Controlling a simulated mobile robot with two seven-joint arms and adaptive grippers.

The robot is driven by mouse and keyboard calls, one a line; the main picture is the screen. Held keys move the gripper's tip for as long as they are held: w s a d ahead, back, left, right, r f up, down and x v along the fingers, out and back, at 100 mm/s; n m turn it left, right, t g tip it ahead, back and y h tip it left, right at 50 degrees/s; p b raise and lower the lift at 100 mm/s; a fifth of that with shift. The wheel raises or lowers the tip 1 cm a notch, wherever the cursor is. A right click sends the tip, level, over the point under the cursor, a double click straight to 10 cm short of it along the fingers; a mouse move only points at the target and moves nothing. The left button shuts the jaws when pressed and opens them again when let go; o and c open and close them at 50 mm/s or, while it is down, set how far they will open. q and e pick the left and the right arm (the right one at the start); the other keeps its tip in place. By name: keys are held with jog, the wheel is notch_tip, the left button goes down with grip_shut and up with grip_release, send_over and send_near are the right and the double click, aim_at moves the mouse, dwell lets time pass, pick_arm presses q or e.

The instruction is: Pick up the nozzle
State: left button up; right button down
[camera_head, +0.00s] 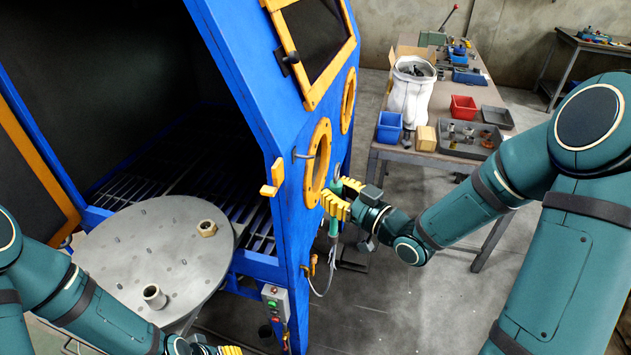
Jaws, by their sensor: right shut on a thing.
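My right gripper (338,203), with yellow fingers, is at the side wall of the blue cabinet, just right of the lower round orange port. It is shut on the nozzle (333,227), a slim greenish piece that shows below the fingers with a hose running down from it.
The blue cabinet (296,230) stands open on the left. A round metal turntable (185,255) in front bears a brass nut (207,228) and a metal ring (154,296). A control box (275,302) is low on the cabinet. A workbench (385,154) with bins stands behind right.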

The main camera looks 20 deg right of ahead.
jog(key=p+v, duration=0.7)
jog(key=v, duration=0.3)
dwell(0.8)
